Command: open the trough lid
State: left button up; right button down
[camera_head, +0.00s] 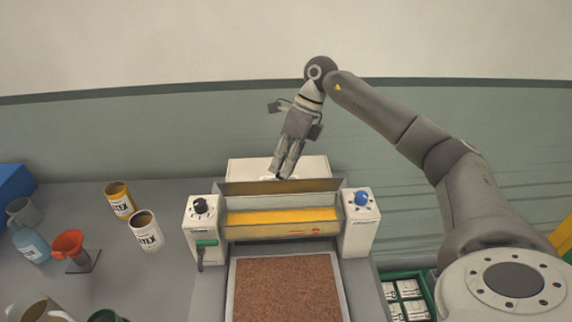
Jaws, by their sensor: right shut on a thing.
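The trough (280,232) sits between two white end housings of the machine, with a yellow strip (283,216) visible inside it. The trough lid (262,188) is a brown panel standing up along the trough's back edge, so the trough is uncovered from above. My right gripper (281,175) comes down from behind and is shut at the lid's upper edge. The exact grip is too small to see clearly. My left gripper is not in view.
A black knob (200,206) and a blue knob (362,198) top the housings. A brown slab (286,285) lies in front of the trough. A green crate (430,290) is at lower right.

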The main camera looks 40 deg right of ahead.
jog(key=shift+w+d+f+m+g+y+b, duration=0.25)
jog(key=shift+w+d+f+g+y, duration=0.3)
jog(key=shift+w+f+g, duration=0.25)
jog(key=shift+w+d+f+m+g+y+b, duration=0.15)
jog(key=shift+w+d+f+g+y+b, duration=0.1)
jog(key=shift+w+d+f+g+y, duration=0.4)
jog(key=shift+w+a+g, duration=0.1)
jog(key=shift+g, duration=0.25)
jog(key=c, duration=1.8)
grip_release()
jog(key=o, duration=0.5)
jog(key=shift+w+d+f, duration=0.2)
jog(key=shift+d+f, duration=0.05)
jog(key=shift+o, duration=0.2)
jog(key=shift+r, duration=0.1)
jog(key=shift+s+a, duration=0.1)
jog(key=shift+r, duration=0.1)
